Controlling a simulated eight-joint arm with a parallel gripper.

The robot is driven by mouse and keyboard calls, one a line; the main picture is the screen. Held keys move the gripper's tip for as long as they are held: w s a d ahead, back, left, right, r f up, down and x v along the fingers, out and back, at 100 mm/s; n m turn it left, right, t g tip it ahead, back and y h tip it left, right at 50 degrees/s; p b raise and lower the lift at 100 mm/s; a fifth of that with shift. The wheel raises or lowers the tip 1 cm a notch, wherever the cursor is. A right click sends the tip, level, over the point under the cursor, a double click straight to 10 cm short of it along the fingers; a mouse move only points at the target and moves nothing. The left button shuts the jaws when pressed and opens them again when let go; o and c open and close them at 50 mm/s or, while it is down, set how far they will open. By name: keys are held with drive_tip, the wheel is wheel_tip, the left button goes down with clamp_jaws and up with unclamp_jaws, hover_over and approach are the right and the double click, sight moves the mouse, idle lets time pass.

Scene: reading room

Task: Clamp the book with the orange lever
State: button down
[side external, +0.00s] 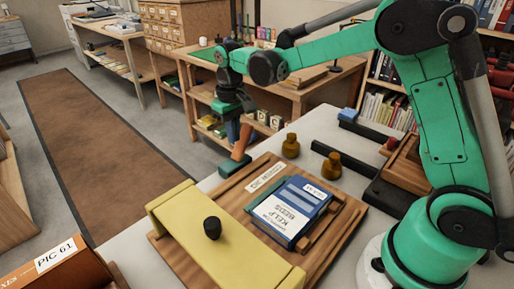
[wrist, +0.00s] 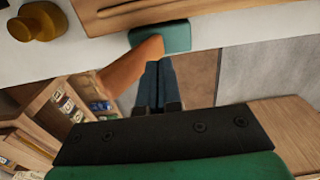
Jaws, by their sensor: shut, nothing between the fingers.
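A blue book with white labels (side external: 290,212) lies flat on a wooden board (side external: 333,238). The orange lever (side external: 240,140) rises tilted from a teal block (side external: 235,165) at the board's far left corner. The lever also shows in the wrist view (wrist: 128,70), with its teal block (wrist: 174,37) at the upper end. My gripper (side external: 232,142) is beside the lever, with its dark blue fingers (wrist: 158,68) together and nothing between them. The fingers look very close to the lever; I cannot tell if they touch it.
A yellow beam (side external: 215,235) with a black knob (side external: 212,228) crosses the board's near side. Two brass weights (side external: 291,146) (side external: 331,165) stand behind the board. A wooden shelf unit (side external: 290,92) stands beyond the table. Open floor lies left of the table.

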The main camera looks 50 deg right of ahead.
idle(0.4)
drive_tip(key=shift+a, duration=0.7)
wheel_tip(320, 180, up, 10)
idle(0.4)
drive_tip(key=shift+s+r, duration=0.15)
drive_tip(key=s+f+t, duration=0.2)
drive_tip(key=s+t, duration=0.1)
drive_tip(key=s, duration=0.3)
drive_tip(key=s+f+t, duration=0.3)
drive_tip(key=s+t, duration=0.1)
drive_tip(key=s, duration=0.3)
drive_tip(key=shift+s+d, duration=0.2)
drive_tip(key=shift+s, duration=0.1)
